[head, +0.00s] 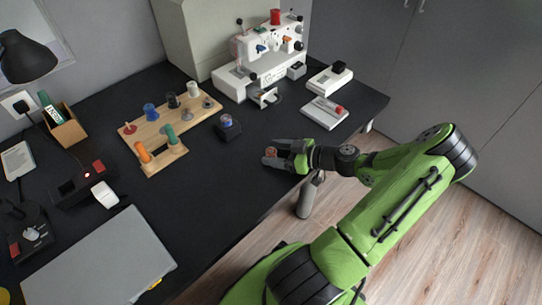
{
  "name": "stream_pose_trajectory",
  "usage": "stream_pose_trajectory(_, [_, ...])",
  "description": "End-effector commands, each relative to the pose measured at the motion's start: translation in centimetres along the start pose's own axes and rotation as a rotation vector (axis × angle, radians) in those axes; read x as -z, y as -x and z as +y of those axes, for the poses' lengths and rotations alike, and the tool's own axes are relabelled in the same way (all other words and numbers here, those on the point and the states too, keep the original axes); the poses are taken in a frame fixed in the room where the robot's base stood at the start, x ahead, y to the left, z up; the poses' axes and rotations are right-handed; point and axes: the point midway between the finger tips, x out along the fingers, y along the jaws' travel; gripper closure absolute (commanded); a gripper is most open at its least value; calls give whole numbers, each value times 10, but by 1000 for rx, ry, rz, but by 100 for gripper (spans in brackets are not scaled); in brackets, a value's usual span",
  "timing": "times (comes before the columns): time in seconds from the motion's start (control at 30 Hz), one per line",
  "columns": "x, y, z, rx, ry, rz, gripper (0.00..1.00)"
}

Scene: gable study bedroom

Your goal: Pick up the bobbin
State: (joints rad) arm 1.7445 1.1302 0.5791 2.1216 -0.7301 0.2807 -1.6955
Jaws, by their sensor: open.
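A small reddish-brown round thing, which looks like the bobbin (270,152), is on the dark desk near its front edge. My gripper (272,154) reaches in from the right, low over the desk, with its fingers spread. The bobbin shows between the fingertips, one finger on its far side and one on its near side. I cannot tell whether either finger touches it.
A wooden rack (150,133) with several thread spools stands left of my gripper. A dark holder with a blue top (228,127) is nearer. A sewing machine (262,62) and a white pad (324,113) lie behind. Desk (225,180) left of my gripper is clear.

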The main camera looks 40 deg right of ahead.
Motion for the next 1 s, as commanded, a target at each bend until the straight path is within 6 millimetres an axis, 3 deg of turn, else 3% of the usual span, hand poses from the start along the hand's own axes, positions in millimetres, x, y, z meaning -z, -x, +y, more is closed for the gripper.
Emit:
stream_pose_trajectory(0.2, [1,-1,0,-1,0,0,37])
stream_pose_trajectory(0.6, [1,-1,0,-1,1,0,96])
stream_pose_trajectory(0.83, [4,0,0,-1,2,-1,96])
stream_pose_trajectory(1.0, [40,12,1,-2,7,-3,96])
